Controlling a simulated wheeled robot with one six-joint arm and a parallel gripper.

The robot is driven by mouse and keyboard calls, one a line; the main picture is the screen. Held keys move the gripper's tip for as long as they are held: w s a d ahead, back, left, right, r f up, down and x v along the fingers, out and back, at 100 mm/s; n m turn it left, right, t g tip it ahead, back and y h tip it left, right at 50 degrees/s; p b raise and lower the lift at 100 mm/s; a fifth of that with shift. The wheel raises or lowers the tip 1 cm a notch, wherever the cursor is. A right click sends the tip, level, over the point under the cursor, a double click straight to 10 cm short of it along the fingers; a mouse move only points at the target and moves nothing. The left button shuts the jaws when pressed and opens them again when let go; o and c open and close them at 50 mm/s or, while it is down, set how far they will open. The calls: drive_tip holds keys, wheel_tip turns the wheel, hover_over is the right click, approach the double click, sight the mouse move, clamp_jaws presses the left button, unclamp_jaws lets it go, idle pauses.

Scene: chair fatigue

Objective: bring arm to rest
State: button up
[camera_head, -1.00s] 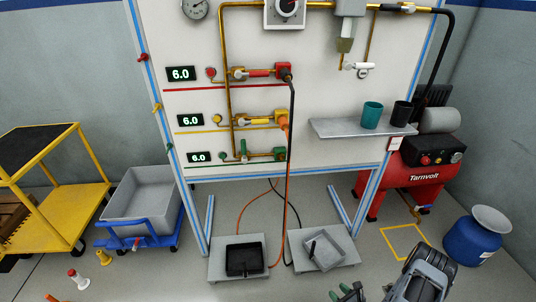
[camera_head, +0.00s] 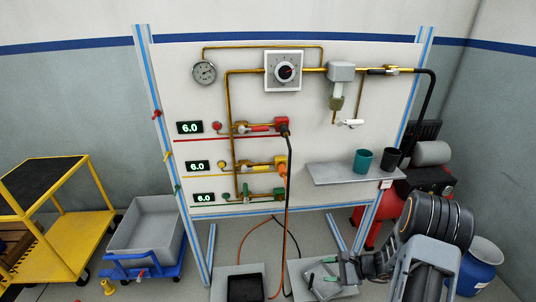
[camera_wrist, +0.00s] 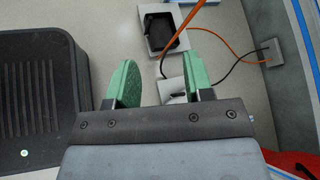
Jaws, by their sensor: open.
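My gripper (camera_head: 318,280) is in the lower right of the head view, in front of the panel and over the right floor tray. In the wrist view its two green fingers (camera_wrist: 160,85) stand well apart with nothing between them. My grey arm folds up at the lower right of the head view and hides part of the red compressor behind it. The fingers point down toward the floor.
The panel (camera_head: 390,120) carries valves, hoses and a shelf (camera_head: 330,174) with a teal cup (camera_head: 363,160) and a dark cup (camera_head: 391,158). A yellow cart (camera_head: 75,225) and a grey bin (camera_head: 148,230) stand left. A blue drum (camera_head: 480,270) stands right.

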drive_tip(key=s+a+r+n+h+p, duration=0.1)
drive_tip(key=s+r+n+h+p, duration=0.2)
drive_tip(key=r, duration=1.1)
drive_tip(key=s+a+r+n+h+p, duration=0.1)
drive_tip(key=s+r+n+h+p, duration=0.3)
drive_tip(key=r, duration=1)
drive_tip(key=s+a+r+n+h+p, duration=0.2)
drive_tip(key=s+r+n+h+p, duration=0.2)
drive_tip(key=r+n+p, duration=0.5)
drive_tip(key=p+v, duration=0.1)
drive_tip(key=v, duration=0.4)
drive_tip(key=shift+s+a+r, duration=0.2)
drive_tip(key=shift+s+r, duration=0.1)
